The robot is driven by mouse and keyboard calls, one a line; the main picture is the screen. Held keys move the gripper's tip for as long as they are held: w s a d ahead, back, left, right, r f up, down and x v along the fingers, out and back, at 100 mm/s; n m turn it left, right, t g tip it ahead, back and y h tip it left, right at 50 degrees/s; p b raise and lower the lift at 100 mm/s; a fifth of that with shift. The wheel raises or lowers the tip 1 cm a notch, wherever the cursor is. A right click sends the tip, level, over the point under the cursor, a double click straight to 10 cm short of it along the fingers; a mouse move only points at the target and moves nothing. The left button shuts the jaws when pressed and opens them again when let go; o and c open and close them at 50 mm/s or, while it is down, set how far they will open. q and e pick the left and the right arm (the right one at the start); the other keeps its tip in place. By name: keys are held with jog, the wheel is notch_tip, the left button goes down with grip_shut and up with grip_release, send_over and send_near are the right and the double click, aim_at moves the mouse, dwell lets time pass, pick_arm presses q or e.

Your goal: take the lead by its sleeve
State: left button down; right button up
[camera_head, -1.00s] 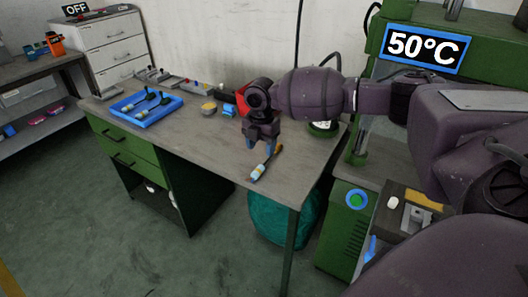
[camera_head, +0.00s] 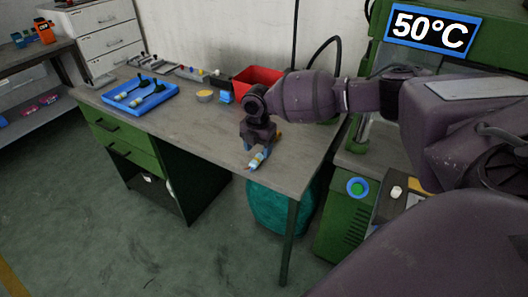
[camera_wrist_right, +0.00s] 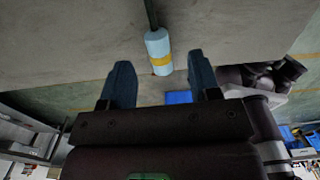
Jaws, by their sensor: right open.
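The lead lies on the grey workbench near its front right corner. Its light blue sleeve with a yellow band (camera_head: 257,160) shows just below my right gripper (camera_head: 259,146). In the right wrist view the sleeve (camera_wrist_right: 157,44) lies between the lines of the two blue fingers, its near end reaching between the fingertips. A dark cable runs away from the sleeve's far end. My right gripper (camera_wrist_right: 159,62) is open, with a gap on both sides of the sleeve. In the head view the gripper hides part of the lead. My left gripper is not in view.
A blue tray (camera_head: 141,101) with other leads stands at the bench's left. A red bin (camera_head: 257,77), a blue block (camera_head: 225,97) and a round yellowish container (camera_head: 205,96) stand behind the gripper. A green machine with a 50°C display (camera_head: 430,31) rises at the right.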

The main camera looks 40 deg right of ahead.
aim_at(258, 157)
notch_tip(258, 157, down, 4)
jog(key=shift+a+r, duration=0.1)
jog(key=c, duration=1)
jog(key=shift+c, duration=0.2)
